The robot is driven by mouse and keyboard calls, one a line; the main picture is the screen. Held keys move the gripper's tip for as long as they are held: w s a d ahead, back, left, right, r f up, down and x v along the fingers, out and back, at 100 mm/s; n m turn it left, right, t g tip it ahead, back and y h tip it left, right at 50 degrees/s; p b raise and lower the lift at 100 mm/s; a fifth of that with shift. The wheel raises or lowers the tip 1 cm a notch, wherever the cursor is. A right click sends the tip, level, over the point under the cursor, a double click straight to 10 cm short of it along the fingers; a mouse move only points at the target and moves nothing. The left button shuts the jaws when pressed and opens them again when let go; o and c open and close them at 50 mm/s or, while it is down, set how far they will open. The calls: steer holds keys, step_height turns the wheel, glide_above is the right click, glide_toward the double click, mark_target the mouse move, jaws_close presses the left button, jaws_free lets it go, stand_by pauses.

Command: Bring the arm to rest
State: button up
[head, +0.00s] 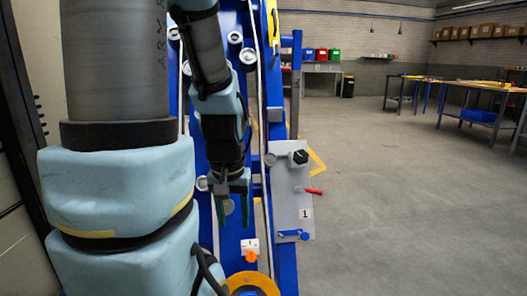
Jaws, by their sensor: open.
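My arm fills the left of the head view, with grey and light-blue links. Its end hangs down in front of a blue chassis frame. My gripper (234,211) is at the lower end, fingers pointing down. Its two dark green fingers stand apart and I see nothing held between them. It is left of a grey panel (291,206) marked 1, with a visible gap between them in the picture. How far it is from the blue frame (283,262) behind it, I cannot tell.
The grey panel carries a black knob (298,157), a red handle (314,191) and a blue handle (293,234). An orange knob (250,256) and a yellow ring (251,283) sit below my gripper. Open floor lies right; workbenches (480,86) stand farther back.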

step_height(320, 180, up, 18)
steer(key=p, duration=1.5)
steer(key=shift+p, duration=0.35)
